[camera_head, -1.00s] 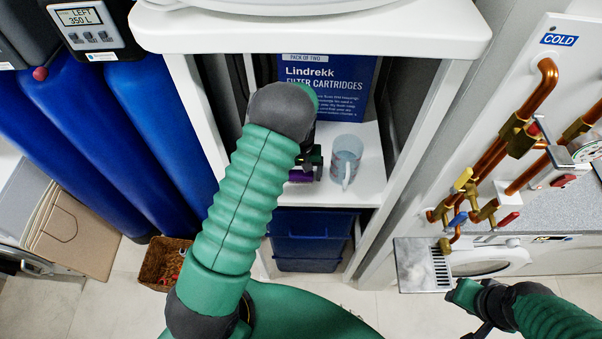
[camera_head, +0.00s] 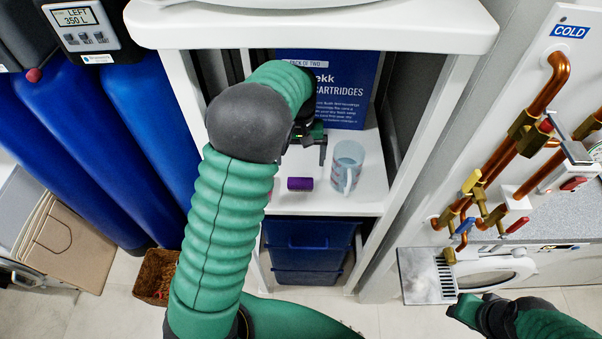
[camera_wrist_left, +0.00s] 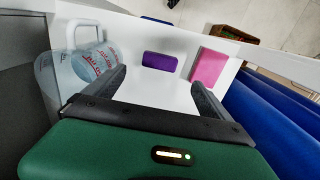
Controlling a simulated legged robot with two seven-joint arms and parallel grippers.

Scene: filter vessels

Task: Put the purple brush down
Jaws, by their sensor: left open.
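The purple brush (camera_head: 300,183) lies on the white shelf (camera_head: 330,200) near its front edge, left of a measuring jug. In the left wrist view the brush (camera_wrist_left: 160,61) shows as a purple block beyond the fingertips. My left gripper (camera_head: 311,148) is inside the shelf bay, behind and apart from the brush. The wrist view shows its two fingers (camera_wrist_left: 159,82) spread wide with nothing between them. My right gripper (camera_head: 466,308) is at the lower right, away from the shelf; its jaws are not clear.
The clear measuring jug (camera_head: 347,168) stands on the shelf, close to the left gripper's side. A blue cartridge box (camera_head: 345,100) stands behind. A pink object (camera_wrist_left: 209,68) shows beside the brush in the wrist view. White cabinet uprights and the top bound the bay.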

